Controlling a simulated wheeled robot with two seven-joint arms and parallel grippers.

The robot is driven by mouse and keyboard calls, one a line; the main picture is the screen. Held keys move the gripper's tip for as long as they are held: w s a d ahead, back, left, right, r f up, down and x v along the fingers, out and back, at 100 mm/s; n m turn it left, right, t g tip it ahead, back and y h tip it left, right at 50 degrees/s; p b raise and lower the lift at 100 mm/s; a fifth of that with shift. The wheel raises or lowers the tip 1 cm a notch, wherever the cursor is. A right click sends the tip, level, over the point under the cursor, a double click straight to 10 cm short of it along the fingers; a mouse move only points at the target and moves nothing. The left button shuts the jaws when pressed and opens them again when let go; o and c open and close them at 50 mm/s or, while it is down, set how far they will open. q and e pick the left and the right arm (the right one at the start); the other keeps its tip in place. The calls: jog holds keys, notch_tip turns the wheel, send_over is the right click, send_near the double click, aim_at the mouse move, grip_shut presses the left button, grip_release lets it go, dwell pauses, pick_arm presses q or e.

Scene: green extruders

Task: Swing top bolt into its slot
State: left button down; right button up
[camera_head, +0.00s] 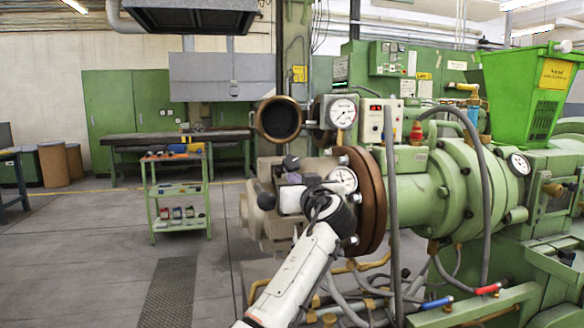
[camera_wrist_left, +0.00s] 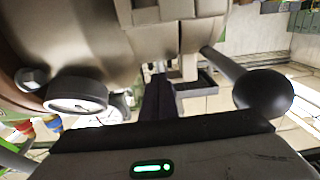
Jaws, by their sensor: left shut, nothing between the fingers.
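The beige extruder head (camera_head: 253,222) is clamped at a brown flange ring (camera_head: 370,200). A black knob (camera_head: 291,162) at its top and another black knob (camera_head: 266,201) at its left look like bolt handles. My left gripper (camera_head: 291,198) is beside the head, just below the top knob, partly hidden by my wrist. In the left wrist view its dark fingers (camera_wrist_left: 158,98) are shut and empty, pointing at the beige body (camera_wrist_left: 150,50). A black ball knob on a rod (camera_wrist_left: 263,93) stands right of the fingers, apart from them. I cannot tell which slot belongs to the top bolt.
A pressure gauge (camera_head: 343,181) sits close to my left wrist; a gauge also shows in the left wrist view (camera_wrist_left: 78,98). A grey hose (camera_head: 391,220) hangs right of the flange. A green trolley (camera_head: 178,195) stands behind left. The floor at left (camera_head: 100,260) is clear.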

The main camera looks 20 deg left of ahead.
pick_arm(q)
jog(key=shift+w+a+r, duration=0.15)
jog(key=shift+r, duration=0.1)
jog(key=shift+w+r, duration=0.1)
jog(key=shift+w+a+r, duration=0.3)
jog(key=shift+w+r, duration=0.05)
dwell(0.6)
